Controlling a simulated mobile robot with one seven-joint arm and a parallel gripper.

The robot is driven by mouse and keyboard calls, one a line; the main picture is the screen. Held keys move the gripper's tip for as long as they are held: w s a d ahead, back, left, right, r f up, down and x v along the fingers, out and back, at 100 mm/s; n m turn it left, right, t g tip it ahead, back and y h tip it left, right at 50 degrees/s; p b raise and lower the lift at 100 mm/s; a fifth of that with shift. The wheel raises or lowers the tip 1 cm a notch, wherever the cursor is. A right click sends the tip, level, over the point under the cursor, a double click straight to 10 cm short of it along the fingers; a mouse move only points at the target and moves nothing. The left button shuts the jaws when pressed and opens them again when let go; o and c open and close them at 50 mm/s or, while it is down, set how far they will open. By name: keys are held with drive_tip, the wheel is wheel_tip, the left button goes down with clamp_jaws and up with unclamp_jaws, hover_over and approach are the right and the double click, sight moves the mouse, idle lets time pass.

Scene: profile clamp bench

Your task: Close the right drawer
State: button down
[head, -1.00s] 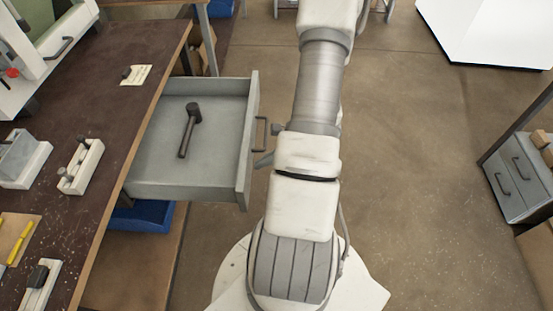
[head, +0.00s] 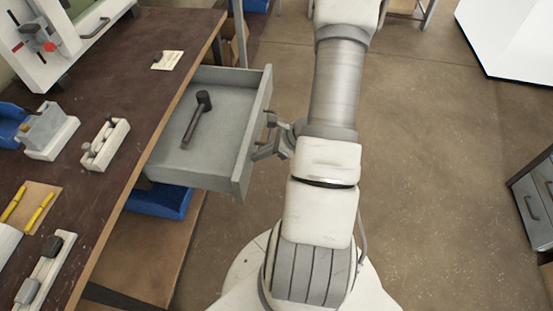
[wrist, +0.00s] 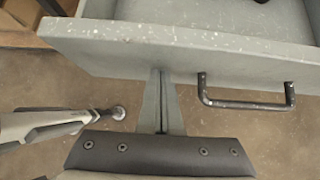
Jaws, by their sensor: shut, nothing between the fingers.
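The grey drawer (head: 240,173) sticks out from the right side of the workbench, partly open, with a dark hammer (head: 196,120) lying inside. Its dark bar handle (head: 270,122) is on the outer face of the front panel; in the wrist view the handle (wrist: 246,104) is right of my fingers. My gripper (head: 257,154) is shut and empty, at the outer face of the drawer front, nearer to me than the handle. In the wrist view my gripper (wrist: 160,72) has its fingertips at the front panel (wrist: 190,52). They seem to touch it.
The dark workbench (head: 140,110) carries clamp blocks, a white block (head: 105,143) and a board with yellow pieces. A blue bin (head: 160,200) sits below the drawer. A grey drawer cabinet (head: 535,200) stands at the right. The floor between is clear.

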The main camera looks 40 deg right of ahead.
drive_tip(key=b, duration=0.6)
hover_over(177, 156)
drive_tip(key=s+d, duration=0.1)
drive_tip(key=shift+s+d, duration=0.1)
drive_tip(key=shift+s, duration=0.05)
drive_tip(key=shift+w+a, duration=0.45)
drive_tip(key=shift+w, duration=0.1)
drive_tip(key=shift+w+a+r, duration=0.1)
drive_tip(key=shift+w+a, duration=0.05)
drive_tip(key=shift+a, duration=0.1)
